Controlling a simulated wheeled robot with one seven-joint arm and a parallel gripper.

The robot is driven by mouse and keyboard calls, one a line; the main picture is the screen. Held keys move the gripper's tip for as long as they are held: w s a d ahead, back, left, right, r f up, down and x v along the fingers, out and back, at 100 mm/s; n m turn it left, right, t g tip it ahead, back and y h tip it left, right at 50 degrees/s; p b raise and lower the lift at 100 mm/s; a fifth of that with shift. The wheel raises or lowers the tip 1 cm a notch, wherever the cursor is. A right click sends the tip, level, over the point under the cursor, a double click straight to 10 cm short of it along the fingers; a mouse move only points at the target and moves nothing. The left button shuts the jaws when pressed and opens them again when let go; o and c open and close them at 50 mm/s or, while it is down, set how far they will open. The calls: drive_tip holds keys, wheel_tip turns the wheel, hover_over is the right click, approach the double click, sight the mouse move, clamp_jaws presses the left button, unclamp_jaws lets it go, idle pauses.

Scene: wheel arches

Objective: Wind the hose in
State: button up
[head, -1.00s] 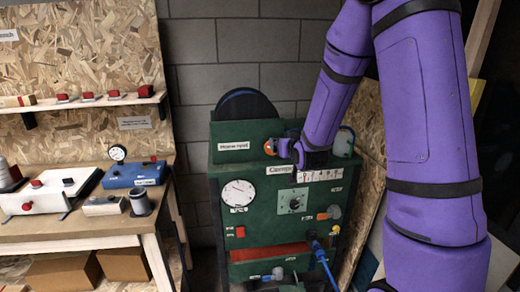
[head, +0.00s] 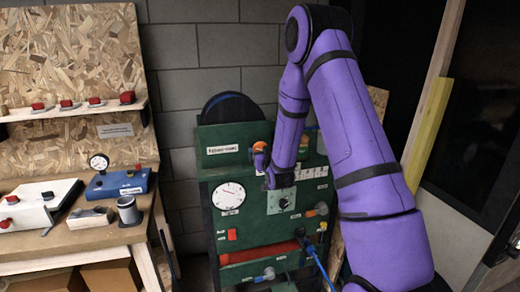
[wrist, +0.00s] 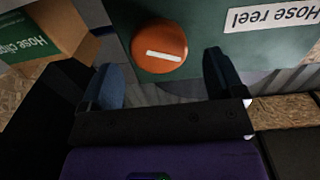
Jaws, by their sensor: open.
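The hose reel (head: 236,107) is a dark disc with a blue rim behind the top of the green machine panel (head: 255,236). A white label reading "Hose reel" (wrist: 284,16) is on the panel front; in the head view it sits below the reel. An orange round knob with a white bar (wrist: 159,47) shows in the wrist view, beside that label. My gripper (wrist: 165,78) is open and empty, its two fingers apart below the knob in the picture, with the knob between their lines. In the head view my arm partly hides the knob.
The panel carries a white dial (head: 228,196), a small knob plate (head: 281,202) and a blue hose (head: 318,264) at lower right. A wooden workbench (head: 75,242) with devices stands at left. A cardboard box (wrist: 52,38) shows in the wrist view.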

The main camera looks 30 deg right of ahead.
sight(261, 149)
drive_tip(key=shift+x, duration=2.05)
drive_tip(key=shift+d, duration=0.1)
drive_tip(key=c, duration=0.9)
